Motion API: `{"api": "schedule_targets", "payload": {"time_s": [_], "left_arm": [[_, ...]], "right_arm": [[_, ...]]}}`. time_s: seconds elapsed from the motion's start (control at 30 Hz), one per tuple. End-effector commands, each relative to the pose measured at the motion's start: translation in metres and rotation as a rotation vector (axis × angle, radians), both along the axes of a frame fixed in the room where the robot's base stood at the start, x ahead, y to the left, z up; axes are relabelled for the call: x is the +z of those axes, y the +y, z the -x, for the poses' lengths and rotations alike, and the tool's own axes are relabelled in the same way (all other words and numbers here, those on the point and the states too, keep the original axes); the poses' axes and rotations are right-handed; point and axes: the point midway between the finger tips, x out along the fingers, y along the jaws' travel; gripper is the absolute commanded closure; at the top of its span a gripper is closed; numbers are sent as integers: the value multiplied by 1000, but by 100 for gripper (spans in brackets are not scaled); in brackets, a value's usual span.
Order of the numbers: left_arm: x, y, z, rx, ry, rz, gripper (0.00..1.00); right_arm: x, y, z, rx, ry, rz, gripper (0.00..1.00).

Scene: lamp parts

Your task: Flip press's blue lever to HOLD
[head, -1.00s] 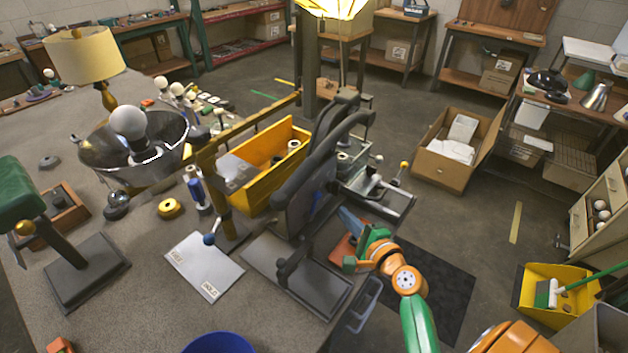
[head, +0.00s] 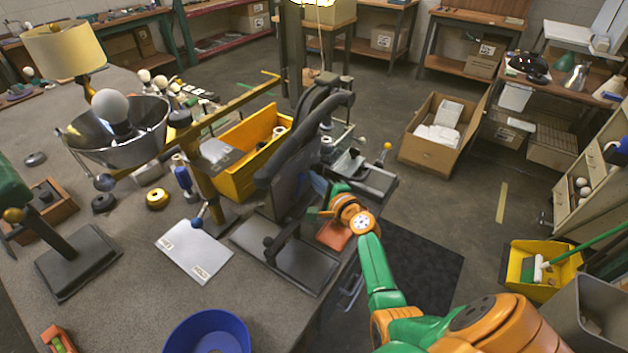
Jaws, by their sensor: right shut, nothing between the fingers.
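The press (head: 292,160) is a dark grey machine with a curved arm and flat base plate, standing at the bench's right edge. The blue lever (head: 197,222) is a short stick with a blue ball knob at the foot of a yellow post, left of the press. Its knob is at the upper corner of a white plate (head: 190,256) lettered FREE at the left and HOLD at the lower right. I cannot tell which word it points to. My right gripper (head: 319,193) is shut and empty, at the press's right side, away from the lever; its fingertips are partly hidden.
A yellow bin (head: 238,178) stands behind the post. A long yellow bar (head: 240,98) crosses above it. A blue bowl (head: 207,335) is at the front edge, an orange block (head: 334,236) right of the press base.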

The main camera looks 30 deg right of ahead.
Motion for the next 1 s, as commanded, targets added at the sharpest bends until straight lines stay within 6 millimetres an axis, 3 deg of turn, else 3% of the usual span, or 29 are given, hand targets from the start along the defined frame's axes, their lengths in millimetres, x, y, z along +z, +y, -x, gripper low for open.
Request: {"api": "schedule_targets", "payload": {"time_s": [1.0], "left_arm": [[-16, 0, 1, 0, 3, -1, 34]], "right_arm": [[3, 6, 0, 1, -43, 105, 100]]}}
